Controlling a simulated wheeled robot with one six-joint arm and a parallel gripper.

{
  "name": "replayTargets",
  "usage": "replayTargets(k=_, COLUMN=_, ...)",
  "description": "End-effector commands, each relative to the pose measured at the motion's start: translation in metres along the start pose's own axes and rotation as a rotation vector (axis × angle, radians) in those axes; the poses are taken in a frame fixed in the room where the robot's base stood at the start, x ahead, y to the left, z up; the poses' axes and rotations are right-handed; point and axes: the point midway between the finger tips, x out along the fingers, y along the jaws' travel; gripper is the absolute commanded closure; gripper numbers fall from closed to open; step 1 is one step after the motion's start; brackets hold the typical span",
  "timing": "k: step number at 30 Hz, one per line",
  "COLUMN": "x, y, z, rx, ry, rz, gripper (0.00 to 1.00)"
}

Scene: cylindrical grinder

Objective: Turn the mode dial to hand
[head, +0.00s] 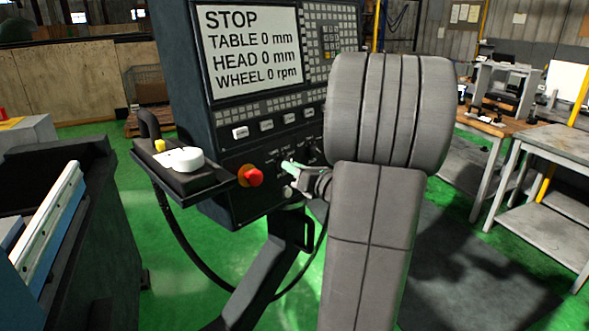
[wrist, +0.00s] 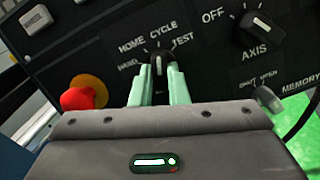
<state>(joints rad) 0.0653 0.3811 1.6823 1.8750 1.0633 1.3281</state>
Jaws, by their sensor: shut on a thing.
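The mode dial (wrist: 159,60) is a small dark knob with a white mark, on the black control panel. The labels HAND, HOME, CYCLE and TEST run around it, with HAND at the left. Its mark points nearly straight up, roughly between HOME and CYCLE. My gripper (wrist: 159,74) has its pale green fingers shut on the knob, one on each side. In the head view my gripper (head: 290,168) is at the lower right of the panel, and my arm and fingers hide the dial there.
A red emergency button (wrist: 84,94) sits left of my gripper, also in the head view (head: 254,177). An AXIS dial (wrist: 261,30) marked OFF is to the upper right. The screen (head: 250,50) reads STOP with zero values. A shelf with a white handwheel (head: 182,159) juts out at left.

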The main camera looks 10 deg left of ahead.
Motion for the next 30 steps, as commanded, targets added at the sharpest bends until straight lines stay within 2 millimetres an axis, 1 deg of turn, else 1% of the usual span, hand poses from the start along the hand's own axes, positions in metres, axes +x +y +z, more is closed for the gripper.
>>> replayTargets(k=5, x=0.0000, y=-0.0014, z=-0.0022, rx=-0.064, ry=-0.001, rz=0.012, gripper=1.00)
replayTargets(k=11, x=-0.0001, y=-0.0023, z=-0.0037, rx=-0.203, ry=-0.002, rz=0.039, gripper=1.00)
replayTargets(k=30, x=0.0000, y=-0.0038, z=-0.0026, rx=-0.796, ry=-0.001, rz=0.152, gripper=1.00)
